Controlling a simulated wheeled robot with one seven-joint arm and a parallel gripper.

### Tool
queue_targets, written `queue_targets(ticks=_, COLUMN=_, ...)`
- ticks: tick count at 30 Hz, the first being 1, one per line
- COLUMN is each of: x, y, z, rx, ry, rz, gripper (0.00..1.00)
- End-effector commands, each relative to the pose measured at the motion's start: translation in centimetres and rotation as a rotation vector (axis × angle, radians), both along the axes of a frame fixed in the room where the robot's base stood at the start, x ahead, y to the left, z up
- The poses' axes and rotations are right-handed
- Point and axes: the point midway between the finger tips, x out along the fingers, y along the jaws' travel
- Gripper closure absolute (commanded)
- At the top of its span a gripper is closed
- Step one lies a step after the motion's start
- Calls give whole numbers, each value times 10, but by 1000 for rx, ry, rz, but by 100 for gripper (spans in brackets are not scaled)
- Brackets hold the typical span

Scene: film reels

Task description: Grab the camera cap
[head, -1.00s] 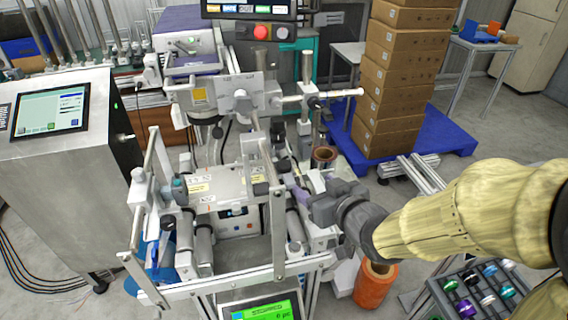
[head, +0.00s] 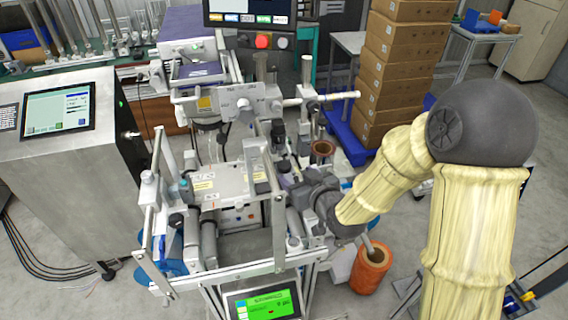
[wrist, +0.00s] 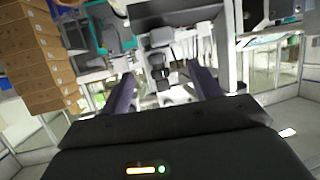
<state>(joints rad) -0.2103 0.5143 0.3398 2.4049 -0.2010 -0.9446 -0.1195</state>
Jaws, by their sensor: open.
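My gripper (wrist: 163,90) is open, with two dark purple-grey fingers spread apart and nothing held between them. In the head view, my gripper (head: 292,185) is over the right side of the grey machine (head: 215,182), and its fingertips are hard to make out among the parts. In the wrist view, a small dark grey and black machine part (wrist: 159,66) shows beyond the gap between the fingers. I cannot tell whether it is the camera cap, and I see no cap clearly in any view.
An orange roll (head: 371,268) stands below my forearm. A copper-coloured roll (head: 322,150) is behind my gripper. Stacked cardboard boxes (head: 397,75) stand at the back right. A steel cabinet with a screen (head: 58,110) is at left. Rods and brackets crowd the machine.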

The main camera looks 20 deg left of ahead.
Motion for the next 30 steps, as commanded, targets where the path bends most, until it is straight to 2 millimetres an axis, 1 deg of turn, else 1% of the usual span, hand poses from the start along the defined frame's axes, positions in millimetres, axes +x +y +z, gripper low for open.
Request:
queue_targets(ticks=3, x=12, y=12, z=-5, rx=-1, ry=1, rz=2, gripper=37)
queue_targets(ticks=6, x=18, y=16, z=-8, rx=-1, ry=0, rz=1, gripper=37)
queue_targets(ticks=16, x=19, y=17, z=-10, rx=-1, ry=0, rz=0, gripper=37)
queue_targets(ticks=20, x=23, y=20, z=-13, rx=-1, ry=2, rz=0, gripper=37)
queue_targets(ticks=30, x=51, y=44, z=-31, rx=-1, ry=1, rz=0, gripper=37)
